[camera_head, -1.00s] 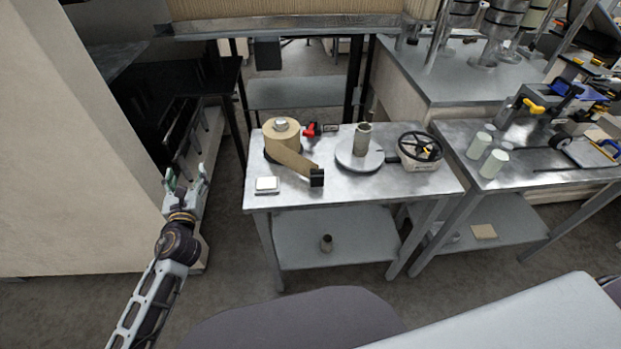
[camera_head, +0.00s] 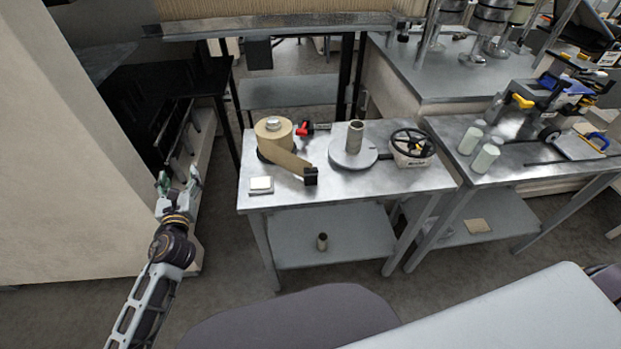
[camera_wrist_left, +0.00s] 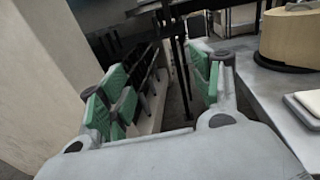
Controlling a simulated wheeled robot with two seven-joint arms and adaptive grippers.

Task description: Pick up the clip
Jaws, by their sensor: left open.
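The clip seems to be the small black piece (camera_head: 311,176) at the loose end of the kraft paper strip, near the front of the metal table. The strip comes off a brown kraft roll (camera_head: 273,131) at the table's back left. My left gripper (camera_head: 179,180) is open and empty, left of the table and apart from the clip. In the left wrist view its green-padded fingers (camera_wrist_left: 160,92) are spread with nothing between them. The clip is not visible in that view, but part of the kraft roll (camera_wrist_left: 290,38) is. My right gripper is not in view.
The metal table (camera_head: 350,188) also holds a white pad (camera_head: 261,185), a red-and-black tool (camera_head: 305,129), a round plate with a post (camera_head: 353,158) and a black handwheel (camera_head: 411,143). A cream wall (camera_head: 70,170) is close left of my gripper.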

